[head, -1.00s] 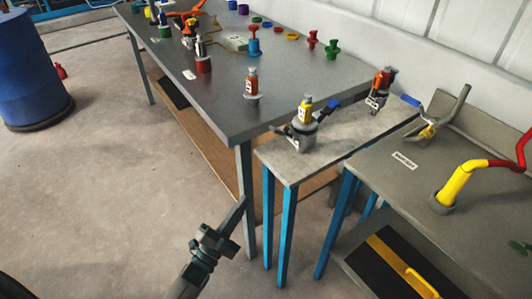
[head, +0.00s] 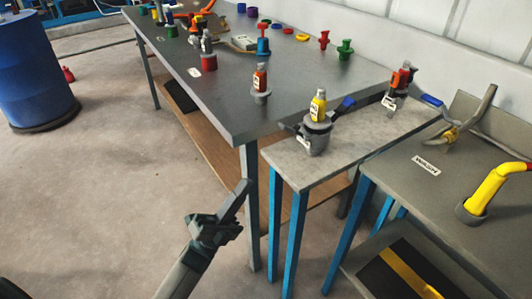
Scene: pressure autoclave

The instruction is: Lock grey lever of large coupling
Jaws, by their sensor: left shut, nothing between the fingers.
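The large coupling (head: 317,137) stands upright on the small light-topped table. It is a grey body with a yellow labelled piece (head: 318,106) on top. A dark grey lever (head: 289,128) sticks out on its left, and a blue-handled lever (head: 343,107) sticks out up to the right. How far the grey lever is closed is too small to tell. My left gripper (head: 244,188) is shut and empty. In the picture it is below and left of the coupling, in front of the tables' legs and apart from the coupling. My right gripper is not in view.
A second coupling (head: 396,88) with a red top stands at the back of the small table (head: 350,155). The long dark table (head: 210,85) carries several coloured fittings. A grey bench (head: 425,195) with a yellow-and-red pipe (head: 487,190) stands at right.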

